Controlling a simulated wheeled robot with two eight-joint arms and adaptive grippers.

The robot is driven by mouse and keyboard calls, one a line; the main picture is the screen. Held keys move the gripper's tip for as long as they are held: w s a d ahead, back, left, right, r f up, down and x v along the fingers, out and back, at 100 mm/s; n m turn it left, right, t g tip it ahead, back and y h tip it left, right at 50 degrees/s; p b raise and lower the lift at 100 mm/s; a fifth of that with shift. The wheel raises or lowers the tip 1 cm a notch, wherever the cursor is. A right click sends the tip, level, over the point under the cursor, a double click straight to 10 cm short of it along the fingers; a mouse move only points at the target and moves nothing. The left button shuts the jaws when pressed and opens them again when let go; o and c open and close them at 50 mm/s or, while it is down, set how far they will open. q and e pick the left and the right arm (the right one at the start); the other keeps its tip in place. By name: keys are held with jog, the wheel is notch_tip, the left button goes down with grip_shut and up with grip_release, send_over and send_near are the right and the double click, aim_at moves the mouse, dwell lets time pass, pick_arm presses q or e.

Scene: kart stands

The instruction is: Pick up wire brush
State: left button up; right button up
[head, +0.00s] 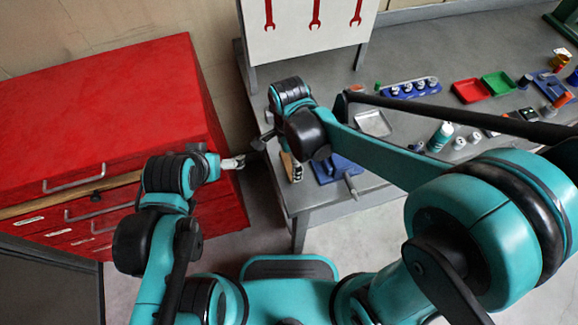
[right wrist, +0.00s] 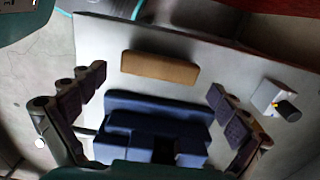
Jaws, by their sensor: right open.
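A tan, wooden-looking block (right wrist: 160,68), which I take to be the wire brush, lies on the grey bench top in the right wrist view. Its bristles are not visible. In the head view a small tan piece (head: 287,165) shows at the bench's left end, partly hidden by my right arm. My right gripper (right wrist: 158,85) is open and empty, its fingers spread to either side of the block and apart from it. In the head view it (head: 262,139) is over the bench's left edge. My left gripper (head: 233,162) is beside the red cabinet; its jaw opening is unclear.
A blue object (right wrist: 155,115) lies close to the block between my right fingers. A white piece with a black knob (right wrist: 277,102) stands to the right. The bench (head: 430,125) holds a blue socket tray (head: 409,88), red and green trays. A red drawer cabinet (head: 110,110) stands left.

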aim_at(289, 165)
notch_tip(289, 165, down, 3)
jog(key=shift+f+b, duration=0.15)
jog(key=shift+b, duration=0.4)
jog(key=c, duration=1.3)
jog(key=shift+c, duration=0.2)
jog(key=shift+r+p, duration=0.4)
jog(key=shift+r, duration=0.3)
jog(key=r+p, duration=0.1)
jog(key=r, duration=0.1)
jog(key=d+r+p, duration=0.1)
jog(key=r, duration=0.1)
jog(key=shift+s+d, duration=0.15)
jog(key=s+d+r+p, duration=0.3)
jog(key=d+r, duration=0.2)
jog(key=d, duration=0.4)
jog(key=shift+s+d+r, duration=0.35)
jog(key=shift+s+r, duration=0.05)
